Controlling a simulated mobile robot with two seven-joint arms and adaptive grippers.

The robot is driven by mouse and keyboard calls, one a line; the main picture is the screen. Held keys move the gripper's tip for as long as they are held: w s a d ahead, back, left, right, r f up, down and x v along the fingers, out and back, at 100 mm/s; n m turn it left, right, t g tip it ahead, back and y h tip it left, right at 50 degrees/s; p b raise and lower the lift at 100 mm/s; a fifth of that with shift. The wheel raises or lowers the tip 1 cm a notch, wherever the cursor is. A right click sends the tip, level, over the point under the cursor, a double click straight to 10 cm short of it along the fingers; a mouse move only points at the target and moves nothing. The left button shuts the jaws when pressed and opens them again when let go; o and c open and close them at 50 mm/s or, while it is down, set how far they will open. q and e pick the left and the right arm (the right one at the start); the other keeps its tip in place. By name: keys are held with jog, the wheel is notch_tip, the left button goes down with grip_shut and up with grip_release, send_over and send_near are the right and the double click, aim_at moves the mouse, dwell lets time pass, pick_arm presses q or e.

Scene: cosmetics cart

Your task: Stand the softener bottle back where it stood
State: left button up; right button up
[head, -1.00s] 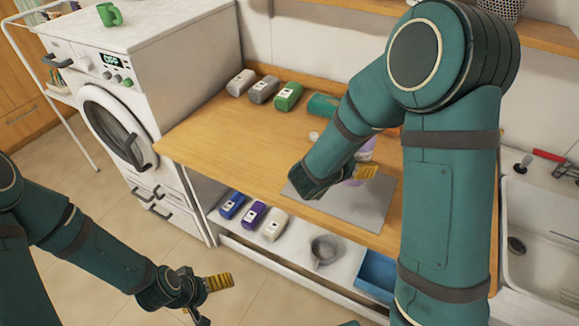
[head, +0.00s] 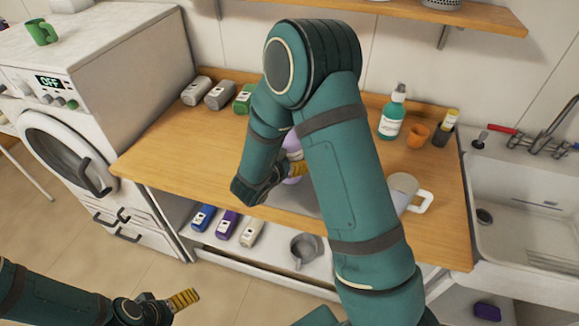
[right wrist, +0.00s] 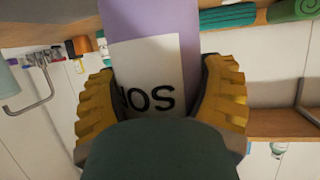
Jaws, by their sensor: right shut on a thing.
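The lilac softener bottle (head: 292,145) is mostly hidden behind my right arm in the head view. In the right wrist view the bottle (right wrist: 150,22) is between the yellow fingers, its white label partly visible with upside-down letters. My right gripper (right wrist: 160,108) is shut on it. In the head view, the right gripper (head: 290,172) is over the counter near a grey mat (head: 290,198); the bottle's base is hidden, so I cannot tell whether it touches anything.
The sink (head: 515,190) is at right, the washing machine (head: 100,100) at left. A wall shelf (head: 400,10) hangs above.

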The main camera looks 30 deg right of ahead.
jog(key=shift+w+f, duration=0.1)
jog(key=shift+f, duration=1.25)
jog(key=shift+f+b, duration=0.2)
jog(key=shift+b, duration=0.1)
jog(key=o, duration=1.2)
jog(key=shift+o, duration=0.2)
